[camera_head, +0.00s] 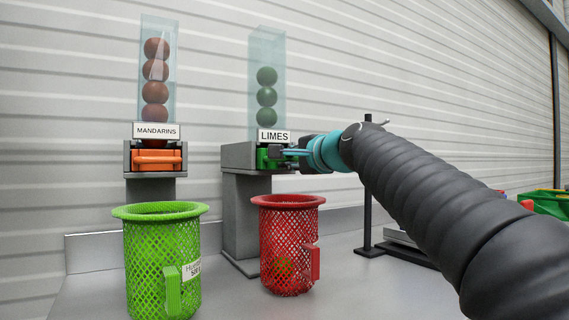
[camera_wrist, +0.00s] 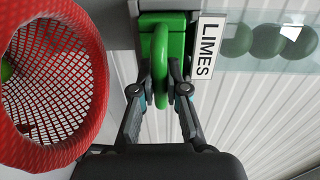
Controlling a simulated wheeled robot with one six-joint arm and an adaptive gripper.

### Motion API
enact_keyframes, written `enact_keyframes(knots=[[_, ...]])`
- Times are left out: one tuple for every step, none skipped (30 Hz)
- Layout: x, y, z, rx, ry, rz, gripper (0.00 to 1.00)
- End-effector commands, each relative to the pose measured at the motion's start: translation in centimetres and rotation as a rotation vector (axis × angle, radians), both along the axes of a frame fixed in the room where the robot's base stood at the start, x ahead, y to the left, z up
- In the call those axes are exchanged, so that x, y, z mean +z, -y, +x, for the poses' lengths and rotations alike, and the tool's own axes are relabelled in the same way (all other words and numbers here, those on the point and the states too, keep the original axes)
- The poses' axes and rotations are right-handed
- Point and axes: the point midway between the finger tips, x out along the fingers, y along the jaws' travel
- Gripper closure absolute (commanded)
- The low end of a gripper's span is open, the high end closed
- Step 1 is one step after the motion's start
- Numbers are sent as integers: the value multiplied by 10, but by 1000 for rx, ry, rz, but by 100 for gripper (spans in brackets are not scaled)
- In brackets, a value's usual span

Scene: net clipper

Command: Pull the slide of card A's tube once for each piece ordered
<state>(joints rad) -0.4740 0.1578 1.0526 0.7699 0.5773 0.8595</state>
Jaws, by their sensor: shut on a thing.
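The limes tube (camera_head: 267,55) is clear and holds 3 green balls, which also show in the wrist view (camera_wrist: 237,40). Below its LIMES label (camera_head: 274,136) is a green slide with a loop handle (camera_wrist: 160,60). My gripper (camera_head: 284,155) is shut on this handle, one finger on each side in the wrist view. The mandarins tube (camera_head: 157,70) on the left holds several orange-brown balls above an orange slide (camera_head: 157,160). Card A is not visible in these frames.
A red mesh basket (camera_head: 290,201) stands below the limes slide; something greenish shows low through its mesh. A green mesh basket (camera_head: 160,211) stands below the mandarins slide. A dark stand (camera_head: 367,200) is behind my arm. A green crate (camera_head: 553,205) is at far right.

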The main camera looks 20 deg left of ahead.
Motion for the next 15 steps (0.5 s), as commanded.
enact_keyframes(knots=[[-1, 4, -2, -2, 1, 1, 100], [-1, 5, -3, -3, 1, 1, 100], [0, 8, -5, -3, 3, 1, 100], [0, 9, -6, -3, 3, 1, 100], [0, 10, -7, -3, 3, 1, 100], [0, 12, -9, -4, 3, 1, 100], [0, 14, -10, -4, 3, 1, 100], [0, 15, -11, -3, 3, 1, 100], [0, 17, -12, -3, 3, 1, 100], [0, 18, -13, -3, 3, 1, 100], [0, 20, -15, -3, 3, 1, 100], [0, 22, -16, -3, 3, 1, 100], [0, 23, -18, -3, 3, 1, 100], [0, 24, -19, -3, 2, 1, 100], [0, 26, -20, -4, 2, 1, 100]])
